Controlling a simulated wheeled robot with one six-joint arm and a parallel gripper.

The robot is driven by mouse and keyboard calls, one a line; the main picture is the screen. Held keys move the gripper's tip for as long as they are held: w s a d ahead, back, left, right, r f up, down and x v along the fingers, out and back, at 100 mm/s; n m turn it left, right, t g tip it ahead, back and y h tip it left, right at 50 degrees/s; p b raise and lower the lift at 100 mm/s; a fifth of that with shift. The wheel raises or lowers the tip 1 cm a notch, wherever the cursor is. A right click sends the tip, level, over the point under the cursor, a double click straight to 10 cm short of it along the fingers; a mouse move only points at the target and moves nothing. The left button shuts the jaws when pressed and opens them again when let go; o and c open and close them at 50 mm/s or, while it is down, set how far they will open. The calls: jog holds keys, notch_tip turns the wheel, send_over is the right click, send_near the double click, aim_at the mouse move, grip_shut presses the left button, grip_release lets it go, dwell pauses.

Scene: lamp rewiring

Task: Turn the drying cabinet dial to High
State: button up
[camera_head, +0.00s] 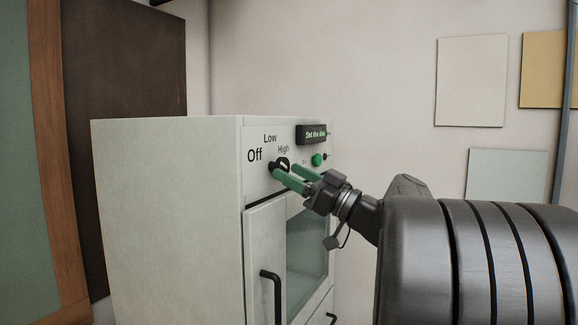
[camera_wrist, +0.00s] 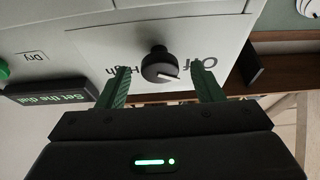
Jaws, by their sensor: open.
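The drying cabinet (camera_head: 170,215) is a pale box with a control panel along the top of its front. The black dial (camera_head: 282,163) is on that panel by the labels Off, Low and High. In the wrist view the dial (camera_wrist: 158,62) lies between my fingers, and its white mark points down and right, toward the Off label (camera_wrist: 197,76). The High label (camera_wrist: 125,57) is on the left, partly behind a finger; Low does not show there. My gripper (camera_head: 286,172), with green fingers, is open at the dial. In the wrist view a gap shows between dial and each finger.
A green button (camera_head: 316,160) and a small black display (camera_head: 311,134) reading "Set the dial" sit right of the dial. Below are a glass window (camera_head: 308,240) and a black door handle (camera_head: 271,295). A dark panel (camera_head: 130,100) stands behind the cabinet at left.

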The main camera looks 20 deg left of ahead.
jog(key=shift+x, duration=0.8)
jog(key=shift+c, duration=0.2)
jog(key=c, duration=0.9)
